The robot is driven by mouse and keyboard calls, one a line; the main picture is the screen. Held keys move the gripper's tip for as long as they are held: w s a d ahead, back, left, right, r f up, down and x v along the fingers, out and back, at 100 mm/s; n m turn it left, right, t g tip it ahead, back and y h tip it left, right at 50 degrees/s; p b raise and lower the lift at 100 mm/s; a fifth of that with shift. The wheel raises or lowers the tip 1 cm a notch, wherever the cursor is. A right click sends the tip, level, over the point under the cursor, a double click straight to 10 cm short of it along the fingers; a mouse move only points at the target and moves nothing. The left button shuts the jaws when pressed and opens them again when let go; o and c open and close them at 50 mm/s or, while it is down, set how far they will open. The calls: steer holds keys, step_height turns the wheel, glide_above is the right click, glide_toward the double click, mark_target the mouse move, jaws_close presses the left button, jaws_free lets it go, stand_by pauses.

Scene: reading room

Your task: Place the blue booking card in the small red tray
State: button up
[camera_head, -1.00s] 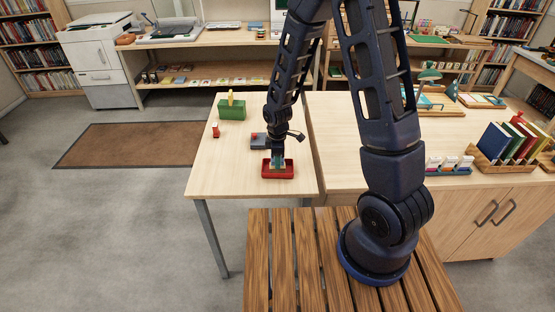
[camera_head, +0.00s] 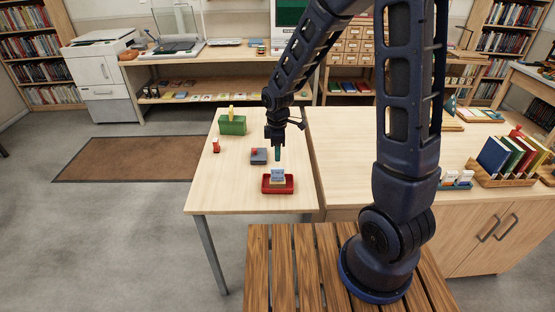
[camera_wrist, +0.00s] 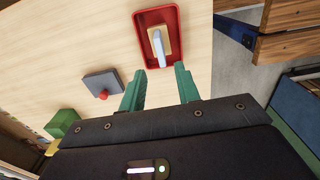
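The small red tray (camera_head: 265,186) sits near the front of the light wooden table; it also shows at the top of the wrist view (camera_wrist: 139,22). The blue booking card (camera_head: 278,174) is inside the tray, standing up on a tan base; the wrist view shows the card pale and nearly edge-on (camera_wrist: 158,46). My gripper (camera_head: 278,156) is above and slightly behind the tray, apart from the card. In the wrist view its green fingers (camera_wrist: 160,88) are spread with nothing between them.
A grey-blue pad with a red knob (camera_head: 259,156) lies behind the tray. A green box (camera_head: 232,125) and a small red object (camera_head: 216,146) stand farther back left. A rack of books (camera_head: 508,157) is on the right-hand counter. The table's front left is clear.

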steer(key=shift+d+r, duration=0.15)
steer(key=shift+r, duration=0.5)
steer(key=s+d+r+m+t, duration=0.2)
steer(key=d+r+m, duration=0.6)
steer(key=d+r, duration=0.6)
steer(key=s+d+r+m+t, duration=0.2)
steer(key=s+d+r+m, duration=0.7)
steer(key=s+d+m, duration=0.1)
steer(key=shift+s+d+t, duration=0.3)
steer(key=shift+s+d, duration=0.6)
steer(key=shift+s, duration=0.15)
